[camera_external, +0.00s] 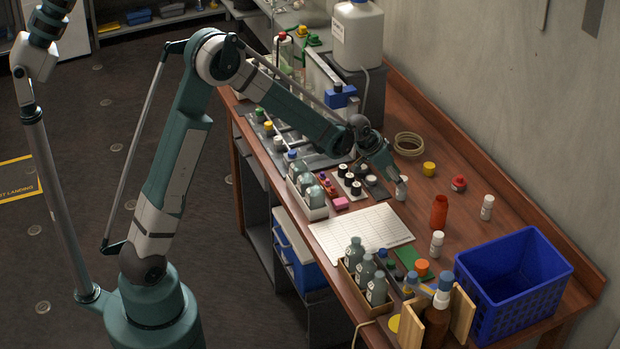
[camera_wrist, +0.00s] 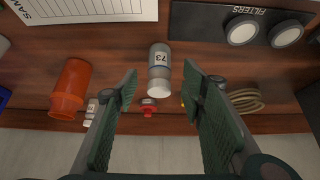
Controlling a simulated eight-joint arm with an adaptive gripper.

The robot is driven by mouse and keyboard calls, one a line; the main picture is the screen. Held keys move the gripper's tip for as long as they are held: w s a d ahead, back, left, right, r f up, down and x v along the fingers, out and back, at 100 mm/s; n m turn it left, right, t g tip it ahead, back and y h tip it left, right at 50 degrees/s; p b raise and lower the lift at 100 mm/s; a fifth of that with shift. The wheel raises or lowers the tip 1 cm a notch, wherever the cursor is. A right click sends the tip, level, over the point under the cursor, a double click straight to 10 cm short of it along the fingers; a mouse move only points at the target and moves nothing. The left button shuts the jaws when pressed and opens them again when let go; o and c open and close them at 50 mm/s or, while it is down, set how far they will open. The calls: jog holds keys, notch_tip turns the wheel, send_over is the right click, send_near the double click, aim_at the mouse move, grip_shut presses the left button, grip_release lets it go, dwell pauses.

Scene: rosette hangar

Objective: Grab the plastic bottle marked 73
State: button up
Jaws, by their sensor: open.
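The bottle marked 73 (camera_wrist: 159,67) is small and grey-white, with a white cap and a label reading 73 upside down in the wrist view. It also shows as a small white bottle (camera_external: 402,188) at the tip of my arm in the external view. My gripper (camera_wrist: 160,82) is open, with one dark green finger on each side of the bottle's line of sight. It hangs low over the bench at the bottle in the external view (camera_external: 396,180). I see gaps on both sides of the bottle. I cannot tell how deep it sits between the fingers.
An orange-red bottle (camera_wrist: 71,88) stands to the left in the wrist view, with a small white bottle (camera_wrist: 91,110) near it. The filters tray (camera_wrist: 206,22) and a paper sheet (camera_external: 360,232) are close by. A blue crate (camera_external: 551,299) stands nearer the front.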

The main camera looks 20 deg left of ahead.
jog(key=shift+b+x, duration=0.5)
jog(key=shift+x, duration=1.9)
jog(key=shift+d, duration=0.1)
jog(key=c, duration=1)
